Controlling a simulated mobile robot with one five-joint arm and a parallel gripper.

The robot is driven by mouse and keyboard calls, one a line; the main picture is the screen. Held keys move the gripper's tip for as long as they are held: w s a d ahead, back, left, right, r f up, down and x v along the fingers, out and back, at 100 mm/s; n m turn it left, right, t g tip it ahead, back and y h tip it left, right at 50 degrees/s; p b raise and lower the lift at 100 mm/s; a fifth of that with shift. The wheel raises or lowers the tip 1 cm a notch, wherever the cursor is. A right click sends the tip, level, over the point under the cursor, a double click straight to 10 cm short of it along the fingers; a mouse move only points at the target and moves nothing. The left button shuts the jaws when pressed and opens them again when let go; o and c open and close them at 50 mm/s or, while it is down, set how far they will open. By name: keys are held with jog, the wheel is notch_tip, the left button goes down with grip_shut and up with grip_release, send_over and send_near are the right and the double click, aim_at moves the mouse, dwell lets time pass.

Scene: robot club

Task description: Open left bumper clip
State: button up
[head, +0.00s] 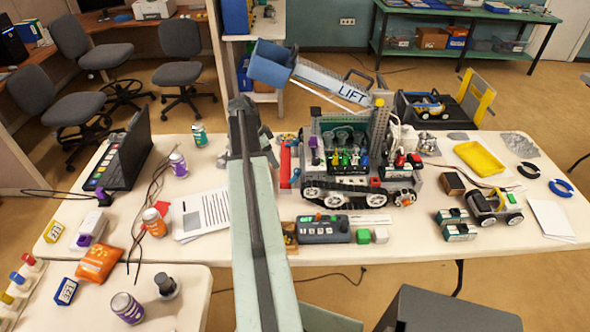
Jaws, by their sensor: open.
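The tracked robot (345,165) stands on the white table right of my arm. I cannot make out the clip itself at this size. My gripper (250,130) is left of the red piece, above the table, with a visible gap between them. It is open and I see nothing in it. My arm hides part of the table.
A controller box (322,229) lies in front of the robot. Papers (207,212), cans and a laptop (125,150) lie to the left. A yellow tray (479,158) lies to the right.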

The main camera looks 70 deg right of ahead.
aim_at(297, 170)
jog(key=s+d+f+b, duration=0.1)
jog(key=s+f+b, duration=0.1)
jog(key=s+d+f+m+b, duration=0.1)
jog(key=s+d+f+b, duration=0.1)
jog(key=s+f+b, duration=0.1)
jog(key=s+d+f+m+b, duration=0.1)
jog(key=s+f+b, duration=0.1)
jog(key=shift+s+d+f, duration=0.15)
jog(key=shift+s+d, duration=0.1)
jog(key=shift+d, duration=0.05)
jog(key=shift+c, duration=0.3)
grip_shut()
